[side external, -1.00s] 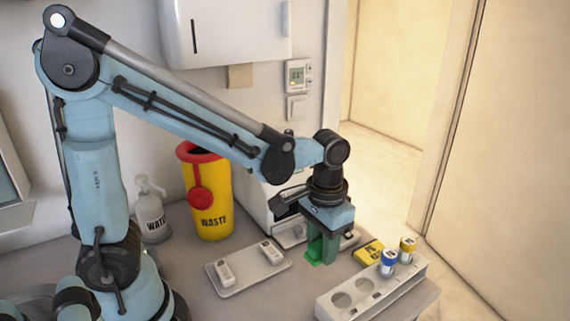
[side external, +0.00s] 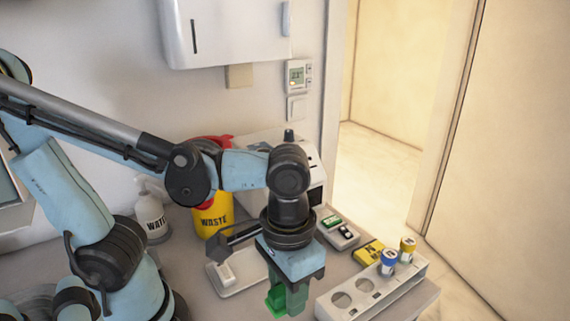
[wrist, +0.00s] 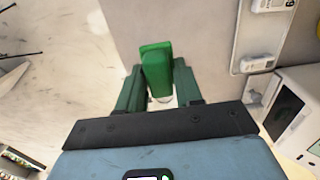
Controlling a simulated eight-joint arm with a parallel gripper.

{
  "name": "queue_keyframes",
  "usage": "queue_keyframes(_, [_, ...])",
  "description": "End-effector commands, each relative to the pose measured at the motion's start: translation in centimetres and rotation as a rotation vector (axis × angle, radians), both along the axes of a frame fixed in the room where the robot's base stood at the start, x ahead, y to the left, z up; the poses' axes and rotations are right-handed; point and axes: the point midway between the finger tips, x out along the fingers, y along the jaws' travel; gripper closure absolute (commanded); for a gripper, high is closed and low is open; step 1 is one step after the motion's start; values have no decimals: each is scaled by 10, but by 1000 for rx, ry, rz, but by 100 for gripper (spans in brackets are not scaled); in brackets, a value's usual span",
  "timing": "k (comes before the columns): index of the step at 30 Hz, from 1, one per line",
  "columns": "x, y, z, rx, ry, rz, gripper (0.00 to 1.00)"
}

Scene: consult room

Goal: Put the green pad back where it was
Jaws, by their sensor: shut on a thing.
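My gripper (side external: 285,298) points down over the front part of the table, between the grey tray and the white rack. It is shut on the green pad (side external: 275,299), a bright green block. In the wrist view the pad (wrist: 156,66) sits between the dark green fingers of my gripper (wrist: 159,88) and sticks out past their tips. The pad appears to be above the table surface, but its exact height is hard to tell.
A grey tray (side external: 237,289) with a white item lies left of my gripper. The white rack (side external: 345,302) with blue-capped and yellow-capped vials stands right. Behind are a small tray (side external: 350,243) holding a green item, a yellow box (side external: 368,252), a white machine (side external: 313,180) and a yellow waste bin (side external: 213,217).

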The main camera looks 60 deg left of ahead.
Motion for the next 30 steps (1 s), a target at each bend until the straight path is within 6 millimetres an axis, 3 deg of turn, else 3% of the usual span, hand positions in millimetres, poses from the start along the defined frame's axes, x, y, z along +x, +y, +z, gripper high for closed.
queue_keyframes(3, [-10,-2,0,0,0,-1,94])
queue_keyframes(7, [-7,4,-5,0,0,6,94])
queue_keyframes(21, [46,65,-53,0,0,8,94])
queue_keyframes(30, [63,85,-69,0,0,2,94])
